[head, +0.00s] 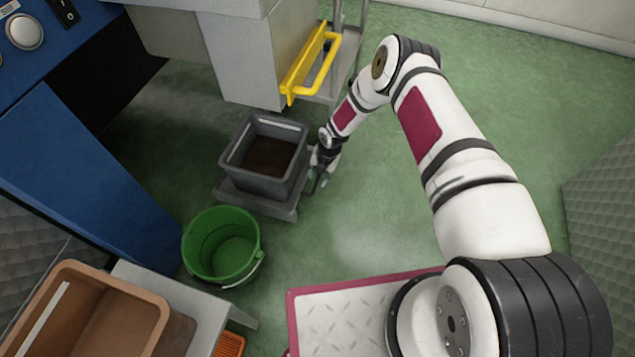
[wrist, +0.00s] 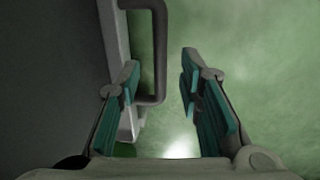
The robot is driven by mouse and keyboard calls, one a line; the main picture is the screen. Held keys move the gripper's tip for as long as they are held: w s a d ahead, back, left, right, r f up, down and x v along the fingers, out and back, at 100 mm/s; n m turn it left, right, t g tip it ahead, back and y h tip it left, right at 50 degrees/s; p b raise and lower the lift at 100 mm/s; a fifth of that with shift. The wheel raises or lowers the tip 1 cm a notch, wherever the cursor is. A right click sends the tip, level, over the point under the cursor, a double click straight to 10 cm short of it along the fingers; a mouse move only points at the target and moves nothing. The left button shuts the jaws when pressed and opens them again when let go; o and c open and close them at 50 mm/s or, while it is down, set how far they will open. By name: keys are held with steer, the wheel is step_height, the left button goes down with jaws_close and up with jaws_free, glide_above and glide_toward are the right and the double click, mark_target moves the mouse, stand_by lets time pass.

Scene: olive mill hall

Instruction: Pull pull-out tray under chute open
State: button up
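The pull-out tray (head: 258,204) is a low grey platform on the floor below the chute housing. A grey bin (head: 266,158) with dark contents stands on it. My gripper (head: 322,181) is low at the tray's right edge in the head view. In the wrist view my gripper (wrist: 160,92) is open, with teal pads apart. The tray's dark handle (wrist: 160,50) lies between the fingers, nearer the left finger. The left finger overlaps the light tray edge (wrist: 113,40) in the picture. I cannot tell whether either finger touches the handle.
A green bucket (head: 222,247) stands just in front of the tray. A brown crate (head: 92,318) sits on a grey stand (head: 190,302) at lower left. A yellow handle (head: 322,62) juts from the housing (head: 238,65) above. Green floor right of the tray is clear.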

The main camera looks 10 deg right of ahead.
steer(key=shift+w+a+f+b, duration=0.15)
steer(key=shift+f+b, duration=0.1)
steer(key=shift+f, duration=0.45)
steer(key=shift+a+f+b, duration=0.15)
steer(key=shift+f+b, duration=0.05)
steer(key=shift+f, duration=0.5)
jaws_close()
